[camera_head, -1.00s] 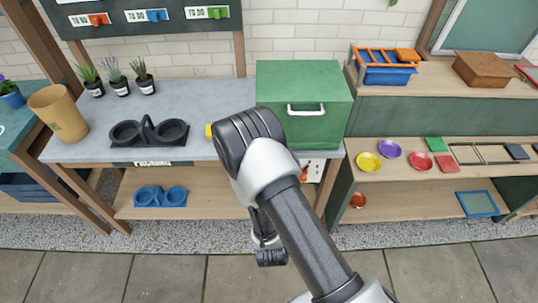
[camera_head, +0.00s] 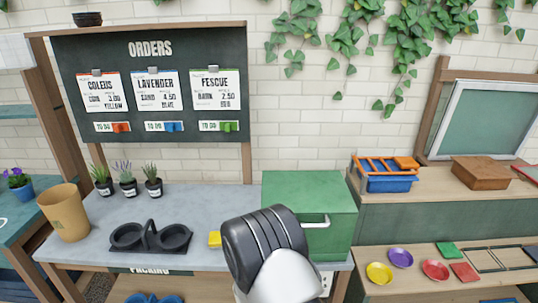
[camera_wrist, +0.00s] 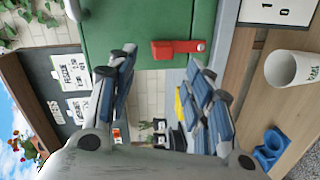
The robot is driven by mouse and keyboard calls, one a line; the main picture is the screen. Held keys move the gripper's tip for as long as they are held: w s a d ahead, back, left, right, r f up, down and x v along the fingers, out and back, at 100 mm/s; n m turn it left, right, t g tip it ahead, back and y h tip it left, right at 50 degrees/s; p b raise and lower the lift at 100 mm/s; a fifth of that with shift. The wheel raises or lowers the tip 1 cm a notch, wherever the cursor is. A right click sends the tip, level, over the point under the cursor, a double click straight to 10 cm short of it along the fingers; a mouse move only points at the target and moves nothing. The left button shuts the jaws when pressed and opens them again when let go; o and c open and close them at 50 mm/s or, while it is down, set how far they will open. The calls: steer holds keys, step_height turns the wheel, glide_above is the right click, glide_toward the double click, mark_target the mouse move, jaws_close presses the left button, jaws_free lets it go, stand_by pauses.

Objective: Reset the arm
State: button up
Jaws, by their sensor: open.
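My arm reaches up in front of the packing bench in the head view, its dark elbow joint covering part of the green box (camera_head: 300,195). My gripper is outside the head view. In the wrist view my gripper (camera_wrist: 160,95) is open, with a wide gap between its two blue-padded fingers and nothing held. Beyond the fingers the wrist view shows the green box (camera_wrist: 135,25), a red block-like part (camera_wrist: 178,48) and a yellow item (camera_wrist: 184,108). The wrist picture is turned on its side.
The grey bench (camera_head: 215,205) carries a tan pot (camera_head: 64,212), several small potted plants (camera_head: 128,180), a black two-cup carrier (camera_head: 150,238) and a yellow block (camera_head: 215,240). An orders board (camera_head: 150,85) hangs behind. Right shelves hold a blue-orange tray (camera_head: 385,178) and coloured saucers (camera_head: 400,258).

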steer(key=s+d+r+m+g+y, duration=0.25)
steer(key=r+m+g, duration=0.5)
steer(key=r, duration=0.75)
steer(key=s+d+r+m+g, duration=0.1)
steer(key=s+d+r+m, duration=0.1)
steer(key=s, duration=0.6)
steer(key=s+d+r+m+g+h, duration=0.1)
steer(key=s+d+r+m+g, duration=0.1)
steer(key=s, duration=0.7)
steer(key=s+d+r+m+g+h, duration=0.1)
steer(key=s+d+r+m, duration=0.2)
steer(key=s, duration=0.6)
steer(key=d, duration=0.2)
steer(key=shift+d+r, duration=0.3)
steer(key=shift+r, duration=0.1)
